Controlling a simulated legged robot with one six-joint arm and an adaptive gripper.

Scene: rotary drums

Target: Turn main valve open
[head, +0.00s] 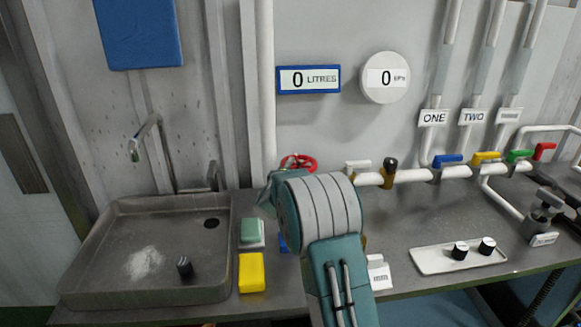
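A red round valve handle (299,161) shows just above my arm, at the foot of the vertical white pipe (265,95). Its lower part is hidden behind my arm. No readable label marks it as the main valve. My arm reaches forward over the counter in the middle of the picture. My gripper's fingers are hidden behind the arm, so I cannot see whether they touch the handle. The litres display (308,79) and the round gauge (385,78) both read 0.
A sink (85,285) is at left. A green-topped block (252,232) and yellow block (252,272) lie beside it. Blue (448,160), yellow (486,157), green (519,156) and red (544,151) valve handles line the right pipes. A white tray (430,263) holds two knobs.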

